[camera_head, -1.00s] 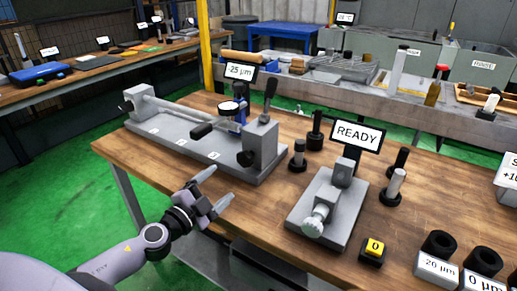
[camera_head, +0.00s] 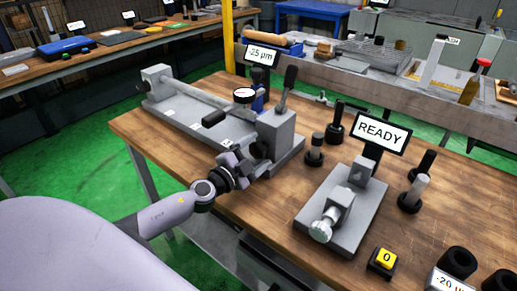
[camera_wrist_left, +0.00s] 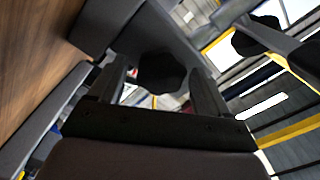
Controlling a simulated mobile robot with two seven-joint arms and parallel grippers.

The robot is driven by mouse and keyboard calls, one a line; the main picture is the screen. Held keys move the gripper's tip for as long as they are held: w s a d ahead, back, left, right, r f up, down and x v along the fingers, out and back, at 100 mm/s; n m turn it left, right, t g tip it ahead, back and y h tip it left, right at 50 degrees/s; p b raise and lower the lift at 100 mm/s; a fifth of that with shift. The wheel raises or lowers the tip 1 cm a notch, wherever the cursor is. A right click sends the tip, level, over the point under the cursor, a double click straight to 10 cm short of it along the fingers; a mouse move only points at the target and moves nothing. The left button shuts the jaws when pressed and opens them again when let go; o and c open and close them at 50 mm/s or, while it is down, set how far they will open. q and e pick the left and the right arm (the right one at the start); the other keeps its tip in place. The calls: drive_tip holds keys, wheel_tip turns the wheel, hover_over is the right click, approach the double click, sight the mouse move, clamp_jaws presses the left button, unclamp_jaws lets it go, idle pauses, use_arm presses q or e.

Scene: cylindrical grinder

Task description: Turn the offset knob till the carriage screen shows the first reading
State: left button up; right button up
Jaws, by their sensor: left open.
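The grey grinder fixture (camera_head: 185,118) stands on the wooden bench with a bar along it and a round dial gauge (camera_head: 244,95). The screen (camera_head: 262,55) behind it reads 25 µm; I cannot tell its sign clearly. A dark knob (camera_head: 262,149) is on the near side of the grey end block (camera_head: 283,128). My left gripper (camera_head: 247,160) is open at this knob and partly hides it. In the left wrist view the black faceted knob (camera_wrist_left: 161,72) lies between the open fingers (camera_wrist_left: 160,88); contact cannot be told. My right gripper is not in view.
A grey gauge stand (camera_head: 342,210) with a READY screen (camera_head: 381,132) stands to the right. Dark posts (camera_head: 315,150) stand beside it. A yellow 0 button (camera_head: 386,258) and black-topped blocks (camera_head: 458,263) are at the front right. An upright lever (camera_head: 287,88) rises from the end block.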

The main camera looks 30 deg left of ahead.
use_arm(q)
drive_tip(key=shift+w, duration=0.65)
drive_tip(key=shift+c, duration=0.3)
drive_tip(key=c, duration=0.9)
